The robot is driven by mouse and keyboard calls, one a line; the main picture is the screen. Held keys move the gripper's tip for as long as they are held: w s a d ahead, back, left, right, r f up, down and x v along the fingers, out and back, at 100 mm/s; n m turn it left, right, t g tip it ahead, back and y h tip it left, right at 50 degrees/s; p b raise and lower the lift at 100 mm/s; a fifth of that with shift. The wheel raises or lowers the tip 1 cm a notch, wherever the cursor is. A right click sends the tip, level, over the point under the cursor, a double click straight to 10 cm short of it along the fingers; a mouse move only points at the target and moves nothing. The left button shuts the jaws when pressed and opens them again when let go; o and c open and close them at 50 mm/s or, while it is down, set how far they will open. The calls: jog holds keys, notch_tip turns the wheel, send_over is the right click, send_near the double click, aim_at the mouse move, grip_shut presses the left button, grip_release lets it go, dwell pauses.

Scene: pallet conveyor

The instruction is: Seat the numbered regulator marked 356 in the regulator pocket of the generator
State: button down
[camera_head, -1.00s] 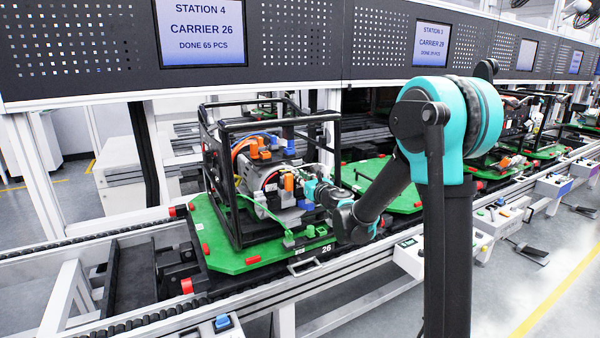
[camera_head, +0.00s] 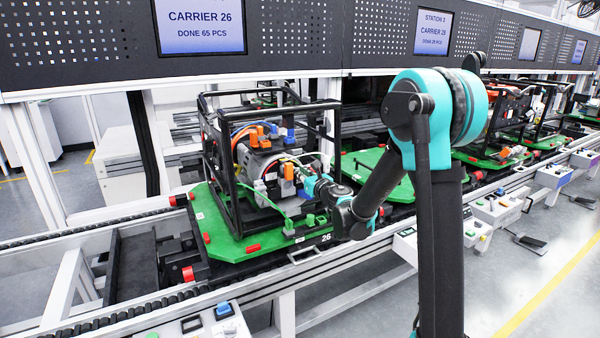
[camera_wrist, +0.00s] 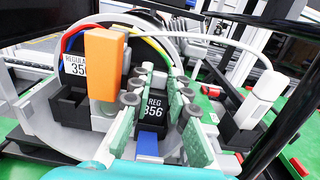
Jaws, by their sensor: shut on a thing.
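My gripper (camera_wrist: 160,108) is shut on a black regulator block (camera_wrist: 154,106) with a white label reading "REG 356" and a blue part at its near end. Green fingers with grey round pads stand on both sides of it. In the head view my gripper (camera_head: 310,182) is at the right side of the generator (camera_head: 262,165), inside the edge of its black tube frame. A white plate (camera_wrist: 77,66), partly hidden by an orange block, reads "REGUL…" and "35…". Whether the regulator touches the pocket cannot be told.
The orange block (camera_wrist: 103,63) rises close to the left finger. A white connector (camera_wrist: 258,90) with a white cable stands at the right. Coloured wires arch behind. The generator rests on green carrier 26 (camera_head: 220,240) on the conveyor rails. Black frame tubes surround the work area.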

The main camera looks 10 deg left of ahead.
jog(key=shift+f, duration=0.1)
dwell(0.3)
jog(key=c, duration=1.4)
grip_release()
jog(key=shift+o, duration=0.2)
jog(key=v, duration=0.8)
